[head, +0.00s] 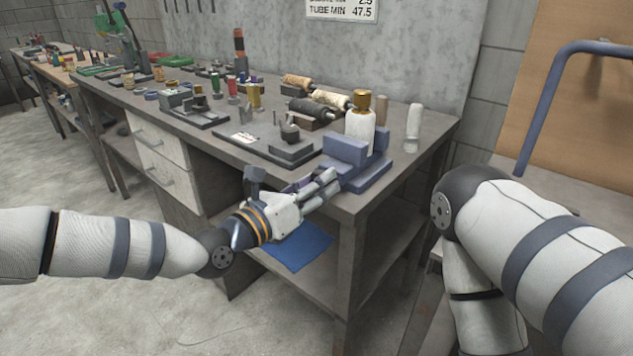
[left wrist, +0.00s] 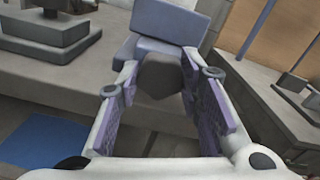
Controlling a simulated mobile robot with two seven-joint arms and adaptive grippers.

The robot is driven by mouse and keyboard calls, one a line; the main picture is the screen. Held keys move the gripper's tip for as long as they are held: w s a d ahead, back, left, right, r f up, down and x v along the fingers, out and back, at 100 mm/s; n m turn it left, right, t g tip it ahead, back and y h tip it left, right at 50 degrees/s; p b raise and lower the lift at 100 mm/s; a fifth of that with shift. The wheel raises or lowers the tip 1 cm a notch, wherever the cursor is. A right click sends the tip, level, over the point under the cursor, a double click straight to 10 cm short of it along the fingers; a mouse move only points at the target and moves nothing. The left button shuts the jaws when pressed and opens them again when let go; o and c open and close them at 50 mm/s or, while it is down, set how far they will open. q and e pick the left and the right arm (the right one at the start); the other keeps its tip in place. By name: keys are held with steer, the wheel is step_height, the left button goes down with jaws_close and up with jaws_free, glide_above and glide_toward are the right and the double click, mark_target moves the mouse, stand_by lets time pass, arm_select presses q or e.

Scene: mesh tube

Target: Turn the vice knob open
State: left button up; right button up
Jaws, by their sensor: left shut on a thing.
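The blue vice (head: 346,150) sits at the front right corner of the workbench, with its blue jaw blocks on top. It also shows at the top of the left wrist view (left wrist: 150,50). Its dark knob (left wrist: 163,76) faces my left wrist camera; in the head view the gripper hides it. My left gripper (head: 328,182) reaches the front of the vice from the left. Its purple-padded fingers stand on either side of the knob and are shut on it. My right arm shows at the right of the head view, but its gripper is out of frame.
A dark fixture (head: 285,145) lies to the left. A blue sheet (head: 300,249) lies on the lower shelf. The bench edge runs just below the vice.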

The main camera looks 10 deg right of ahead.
arm_select(q)
steer(key=shift+n, duration=0.6)
steer(key=shift+f, duration=0.2)
steer(key=o, duration=1.2)
steer(key=shift+c, duration=0.2)
steer(key=shift+r, duration=0.1)
steer(key=shift+s+a, duration=0.1)
steer(key=v, duration=1.1)
steer(key=shift+s+a, duration=0.3)
